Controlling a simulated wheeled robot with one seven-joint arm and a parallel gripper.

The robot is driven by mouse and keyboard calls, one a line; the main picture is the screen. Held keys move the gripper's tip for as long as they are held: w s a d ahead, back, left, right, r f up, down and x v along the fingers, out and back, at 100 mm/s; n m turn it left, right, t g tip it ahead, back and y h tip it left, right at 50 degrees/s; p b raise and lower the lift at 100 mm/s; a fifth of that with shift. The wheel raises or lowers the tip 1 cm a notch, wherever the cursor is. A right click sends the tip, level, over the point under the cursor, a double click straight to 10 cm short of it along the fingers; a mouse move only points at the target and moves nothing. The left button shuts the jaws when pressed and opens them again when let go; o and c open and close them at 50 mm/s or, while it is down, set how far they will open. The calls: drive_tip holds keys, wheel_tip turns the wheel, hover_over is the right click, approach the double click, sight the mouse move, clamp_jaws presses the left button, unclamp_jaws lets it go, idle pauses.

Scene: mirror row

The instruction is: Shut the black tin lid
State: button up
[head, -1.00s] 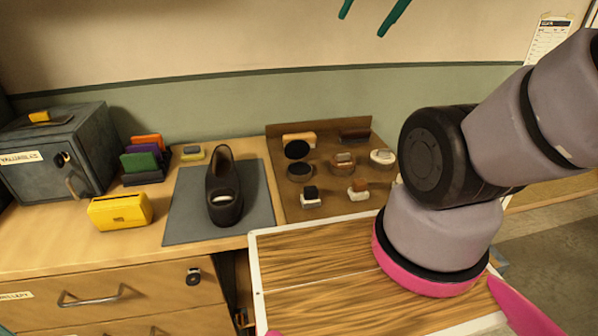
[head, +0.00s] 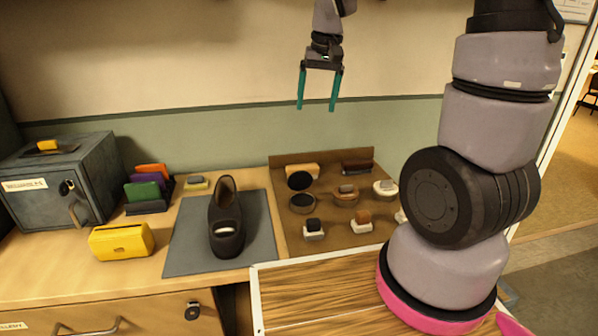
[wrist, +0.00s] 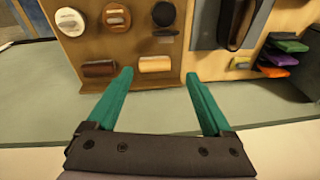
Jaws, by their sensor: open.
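The black tin (head: 303,204) sits on the brown tray on the bench, a round dark dish with a thin rim. Its round black lid (head: 299,181) stands raised at the tin's far edge, so the tin is open. In the wrist view the tin (wrist: 163,14) is at the top, with the lid (wrist: 165,33) seen nearly edge-on. My gripper (head: 317,107) has two teal fingers, apart and empty, pointing down in front of the wall, well above the tray. In the wrist view my gripper (wrist: 159,75) also shows nothing between its fingers.
The brown tray (head: 272,160) also holds several brushes and small blocks; a tan brush (head: 310,170) lies just behind the lid. Left are a dark shoe (head: 226,225) on a grey mat (head: 185,250), a yellow box (head: 122,241) and a grey safe (head: 95,170). Air above the tray is clear.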

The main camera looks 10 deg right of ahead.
drive_tip(key=n+g+h, duration=0.1)
drive_tip(key=g, duration=0.1)
hover_over(299, 178)
drive_tip(key=w, duration=0.2)
wheel_tip(299, 178, down, 11)
drive_tip(key=f, duration=1)
drive_tip(key=shift+d+f, duration=0.2)
drive_tip(key=shift+f, duration=0.05)
clamp_jaws()
